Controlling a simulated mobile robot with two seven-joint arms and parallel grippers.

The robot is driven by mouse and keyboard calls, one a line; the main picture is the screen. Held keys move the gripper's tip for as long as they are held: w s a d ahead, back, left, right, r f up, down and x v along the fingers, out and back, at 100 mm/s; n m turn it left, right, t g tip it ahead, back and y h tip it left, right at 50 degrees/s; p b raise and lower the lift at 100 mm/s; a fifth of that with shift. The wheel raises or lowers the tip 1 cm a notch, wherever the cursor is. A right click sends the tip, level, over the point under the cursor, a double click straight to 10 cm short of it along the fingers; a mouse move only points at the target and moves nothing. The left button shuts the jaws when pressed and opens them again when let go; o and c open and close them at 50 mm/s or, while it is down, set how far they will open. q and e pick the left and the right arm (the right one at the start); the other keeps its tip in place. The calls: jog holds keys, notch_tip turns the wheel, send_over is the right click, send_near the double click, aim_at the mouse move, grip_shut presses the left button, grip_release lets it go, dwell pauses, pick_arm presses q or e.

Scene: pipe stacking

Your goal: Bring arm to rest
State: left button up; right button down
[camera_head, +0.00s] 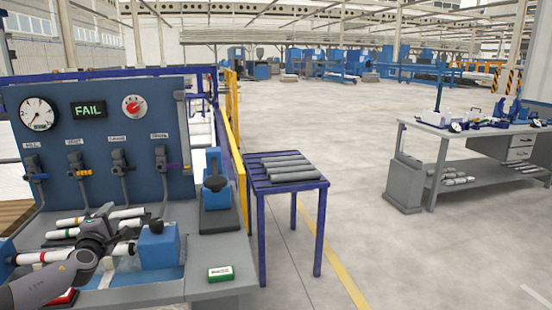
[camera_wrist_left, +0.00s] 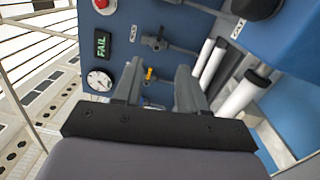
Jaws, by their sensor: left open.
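My left arm comes in from the lower left in the head view, and its gripper (camera_head: 108,228) is over the test bench among pipes. In the left wrist view the two fingers of this gripper (camera_wrist_left: 157,85) stand apart with no pipe between them. White pipes with dark fittings lie on the bench, one of them at the back (camera_head: 128,213). In the left wrist view white pipes (camera_wrist_left: 240,97) lie to the right of the fingers. My arm hides part of the bench. My right gripper is not in view.
A blue panel (camera_head: 80,110) with a gauge, valves and a display (camera_head: 89,111) reading FAIL stands behind the bench. A purple table (camera_head: 312,184) holds several grey pipes (camera_head: 285,165). A grey workbench (camera_head: 450,135) stands at right. The floor between is clear.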

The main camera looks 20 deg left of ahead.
pick_arm(q)
jog(key=w+d+r+m+h, duration=0.1)
jog(key=w+d+m+h, duration=0.15)
jog(key=d+m, duration=0.6)
jog(key=w+d+r+m+t+h, duration=0.1)
jog(key=w+d+r+m+h, duration=0.15)
jog(key=d+m, duration=0.6)
jog(key=w+d+r+m+h, duration=0.15)
jog(key=w+d+m, duration=0.25)
jog(key=d+m, duration=0.45)
jog(key=s+d+f+m+g+h, duration=0.15)
jog(key=s+d+f, duration=0.25)
jog(key=s+f, duration=0.45)
jog(key=s+d+f+m+g+h, duration=0.1)
jog(key=s+d+f+g, duration=0.15)
jog(key=s+f, duration=0.65)
jog(key=s+d+f+g, duration=0.1)
jog(key=s+d+f, duration=0.2)
jog(key=s, duration=0.4)
jog(key=s+d+f+g+h, duration=0.1)
jog(key=s+d+f, duration=0.1)
jog(key=s+f, duration=0.3)
jog(key=s+d+f+n+g, duration=0.1)
jog(key=s+d+f, duration=0.2)
jog(key=s, duration=0.6)
notch_tip(320, 180, down, 2)
jog(key=shift+d+h, duration=0.3)
jog(key=shift+d, duration=0.05)
